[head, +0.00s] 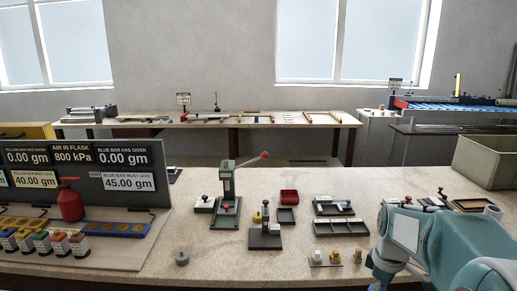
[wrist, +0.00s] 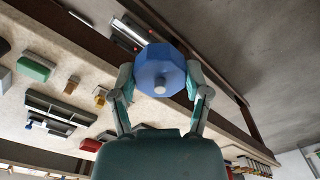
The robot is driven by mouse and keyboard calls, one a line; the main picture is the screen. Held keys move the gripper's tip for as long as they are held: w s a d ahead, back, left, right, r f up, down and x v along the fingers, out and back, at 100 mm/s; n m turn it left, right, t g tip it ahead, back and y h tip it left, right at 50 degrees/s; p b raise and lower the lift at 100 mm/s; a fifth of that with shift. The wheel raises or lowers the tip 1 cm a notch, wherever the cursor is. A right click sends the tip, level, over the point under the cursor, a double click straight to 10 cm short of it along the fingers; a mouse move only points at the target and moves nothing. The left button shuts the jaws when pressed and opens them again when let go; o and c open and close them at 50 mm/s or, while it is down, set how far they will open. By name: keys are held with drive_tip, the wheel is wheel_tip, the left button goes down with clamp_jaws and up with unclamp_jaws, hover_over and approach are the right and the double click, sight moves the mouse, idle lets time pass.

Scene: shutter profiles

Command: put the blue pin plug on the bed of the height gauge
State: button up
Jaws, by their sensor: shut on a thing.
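The blue pin plug (wrist: 158,68) is a faceted blue block with a pale round pin at its middle, seen in the wrist view. My gripper (wrist: 160,78) is shut on it, with one finger on each side. The plug is up off the bench. In the head view my arm fills the lower right, and neither the plug nor my gripper's fingers can be made out. A small dark stand with an upright post (head: 265,237), which looks like the height gauge, stands on the bench near the middle. Its flat base shows in front of the post.
A green lever press (head: 227,185) with a red ball stands just behind left. A red bin (head: 289,196) and dark compartment trays (head: 340,226) lie to the right. A grey round part (head: 182,258) sits at the front left. Bench between is clear.

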drive_tip(key=shift+s+a+f, duration=0.1)
drive_tip(key=shift+s+f, duration=0.1)
drive_tip(key=w+a+f+m, duration=0.4)
drive_tip(key=a+f, duration=0.2)
drive_tip(key=f, duration=0.3)
drive_tip(key=w+a+f+m, duration=0.4)
drive_tip(key=a+f+m, duration=0.1)
drive_tip(key=f, duration=0.5)
drive_tip(key=shift+w+a+f, duration=0.3)
drive_tip(key=shift+w+a, duration=0.1)
drive_tip(key=shift+a, duration=0.15)
drive_tip(key=shift+a, duration=0.1)
